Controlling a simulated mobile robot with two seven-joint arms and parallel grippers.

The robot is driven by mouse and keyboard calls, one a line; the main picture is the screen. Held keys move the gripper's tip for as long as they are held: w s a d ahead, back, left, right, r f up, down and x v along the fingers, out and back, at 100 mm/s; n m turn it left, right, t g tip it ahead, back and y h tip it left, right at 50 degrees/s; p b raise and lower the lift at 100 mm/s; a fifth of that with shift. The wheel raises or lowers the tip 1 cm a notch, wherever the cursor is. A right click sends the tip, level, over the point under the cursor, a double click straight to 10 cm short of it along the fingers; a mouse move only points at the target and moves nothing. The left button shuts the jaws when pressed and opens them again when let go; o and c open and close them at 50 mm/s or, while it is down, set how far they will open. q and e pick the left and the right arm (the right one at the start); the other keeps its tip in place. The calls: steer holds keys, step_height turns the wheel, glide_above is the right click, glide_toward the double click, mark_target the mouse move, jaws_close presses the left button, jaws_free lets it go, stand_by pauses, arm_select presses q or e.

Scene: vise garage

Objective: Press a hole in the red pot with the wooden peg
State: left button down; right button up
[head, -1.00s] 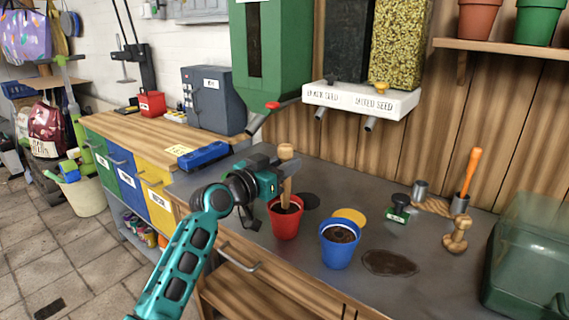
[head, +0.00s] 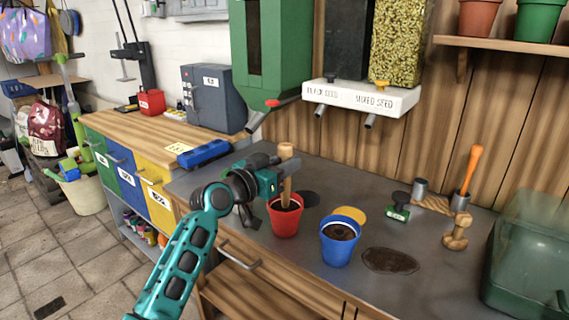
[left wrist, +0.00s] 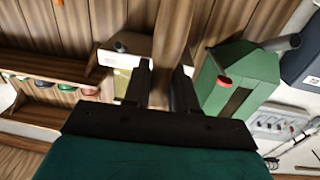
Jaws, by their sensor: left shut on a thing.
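The red pot (head: 285,221) stands on the grey bench top, filled with dark soil. The wooden peg (head: 287,170) is upright over it, its lower end at the soil; I cannot tell how deep it reaches. My left gripper (head: 280,182) is shut on the peg's shaft, above the pot's rim. In the left wrist view, the peg (left wrist: 173,45) runs between the two dark fingers (left wrist: 163,85). My right gripper is not in view.
A blue pot (head: 340,248) with soil stands close to the right of the red pot. A soil patch (head: 389,261), a green stamp (head: 398,207), a wooden tool (head: 457,232) and a green clear bin (head: 528,265) lie further right. Seed dispensers (head: 360,98) hang behind.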

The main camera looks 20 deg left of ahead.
mark_target(285, 144)
arm_select(q)
steer(key=shift+f+b, duration=0.3)
steer(key=shift+f, duration=0.15)
stand_by(0.6)
steer(key=shift+r, duration=0.15)
step_height(285, 144, up, 7)
steer(key=p, duration=0.6)
step_height(285, 144, up, 2)
steer(key=shift+r+p, duration=0.1)
steer(key=shift+p, duration=0.5)
steer(key=shift+r, duration=1.85)
